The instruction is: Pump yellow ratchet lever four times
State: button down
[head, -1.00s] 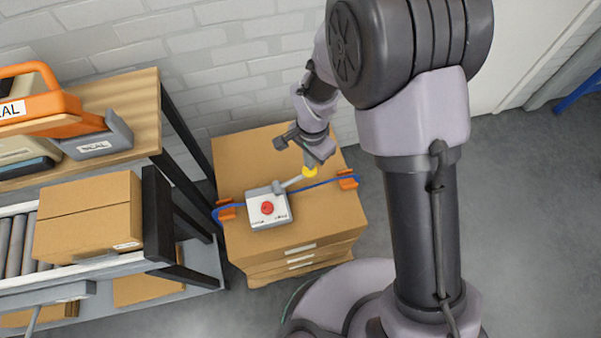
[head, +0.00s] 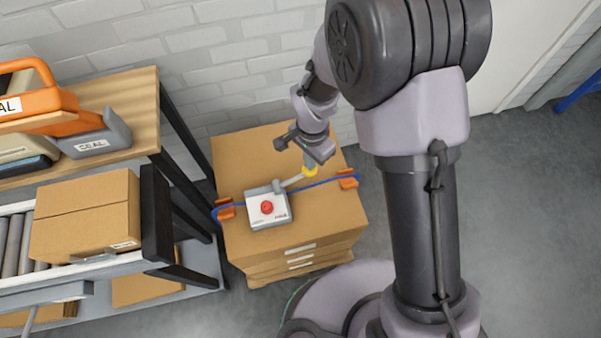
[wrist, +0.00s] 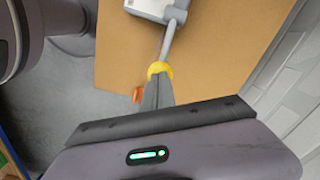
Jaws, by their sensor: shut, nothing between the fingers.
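The ratchet tensioner (head: 267,208) is a white box with a red button, on top of the cardboard cartons. Its grey lever (head: 292,182) points up and right and ends in a yellow knob (head: 310,171). My gripper (head: 314,163) is shut and empty, with its tips at the yellow knob. In the wrist view the shut fingers (wrist: 157,90) reach the yellow knob (wrist: 159,69) and partly cover it. Whether they touch it I cannot tell. The grey lever (wrist: 168,42) runs up from it to the white box (wrist: 157,8).
A blue strap (head: 333,180) crosses the carton stack (head: 240,160) between orange corner guards (head: 348,179). A shelf (head: 135,95) with an orange sealer (head: 45,100) and a box (head: 85,215) stands at left. A white brick wall (head: 230,60) is behind.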

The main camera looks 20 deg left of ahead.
jog(key=shift+d+f+b, duration=0.1)
jog(key=shift+f+b, duration=0.65)
jog(key=shift+f, duration=0.15)
